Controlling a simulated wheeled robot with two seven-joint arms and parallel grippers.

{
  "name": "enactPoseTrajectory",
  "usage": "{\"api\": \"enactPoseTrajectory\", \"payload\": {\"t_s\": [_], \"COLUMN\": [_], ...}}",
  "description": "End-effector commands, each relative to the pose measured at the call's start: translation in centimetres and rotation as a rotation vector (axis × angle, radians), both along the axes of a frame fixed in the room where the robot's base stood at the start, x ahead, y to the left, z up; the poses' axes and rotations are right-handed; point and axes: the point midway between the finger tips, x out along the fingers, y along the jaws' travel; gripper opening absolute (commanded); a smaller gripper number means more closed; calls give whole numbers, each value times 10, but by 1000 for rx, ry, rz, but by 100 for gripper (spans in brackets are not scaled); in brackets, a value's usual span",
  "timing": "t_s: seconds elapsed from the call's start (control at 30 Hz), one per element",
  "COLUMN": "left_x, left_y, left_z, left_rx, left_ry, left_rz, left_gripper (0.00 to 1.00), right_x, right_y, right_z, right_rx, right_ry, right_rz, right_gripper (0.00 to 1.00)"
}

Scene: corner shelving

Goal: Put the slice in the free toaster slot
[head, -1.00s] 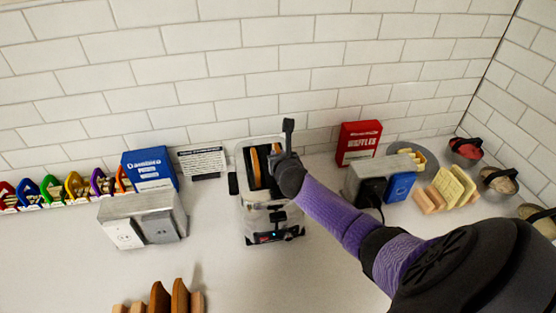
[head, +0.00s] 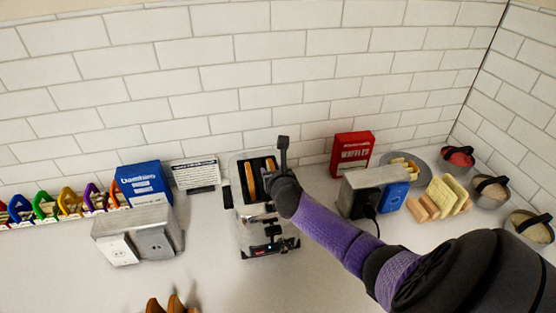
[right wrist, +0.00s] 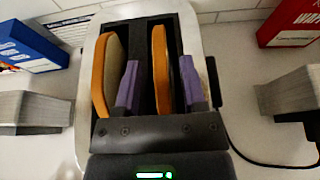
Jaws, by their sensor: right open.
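The toaster (head: 265,236) stands on the counter with its two slots open upward. One toasted slice (right wrist: 113,78) stands in the left slot. Another slice (right wrist: 160,68) stands upright in the right slot; both tops also show in the head view. My right gripper (right wrist: 159,84) is over the toaster, its purple fingers open on either side of the right-slot slice, with a gap to it on both sides. The left-slot slice is outside the fingers. The slices' lower parts are hidden in the slots. My left gripper is not in view.
A grey metal box (head: 140,237) stands left of the toaster, another (head: 362,190) to its right. Behind are a blue box (head: 145,183) and a red box (head: 352,153). Pale slices (head: 447,195) stand in a rack at right. Brown slices (head: 172,305) show at the bottom edge.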

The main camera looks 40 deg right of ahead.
Motion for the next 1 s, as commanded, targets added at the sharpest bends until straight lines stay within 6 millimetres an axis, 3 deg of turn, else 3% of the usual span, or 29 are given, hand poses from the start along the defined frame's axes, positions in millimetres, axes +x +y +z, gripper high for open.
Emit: {"api": "enactPoseTrajectory", "payload": {"t_s": [0.17,0.4,1.0], "left_x": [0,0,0], "left_y": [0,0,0], "left_z": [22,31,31], "left_rx": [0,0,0], "left_ry": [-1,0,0], "left_rz": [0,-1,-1], "left_gripper": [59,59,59], "right_x": [-37,-77,-84], "right_y": [20,42,46], "right_z": [22,38,41], "right_rx": [-1,0,0], "right_ry": [2,1,-1], "right_rz": [4,1,0], "right_gripper": [53,53,53]}}
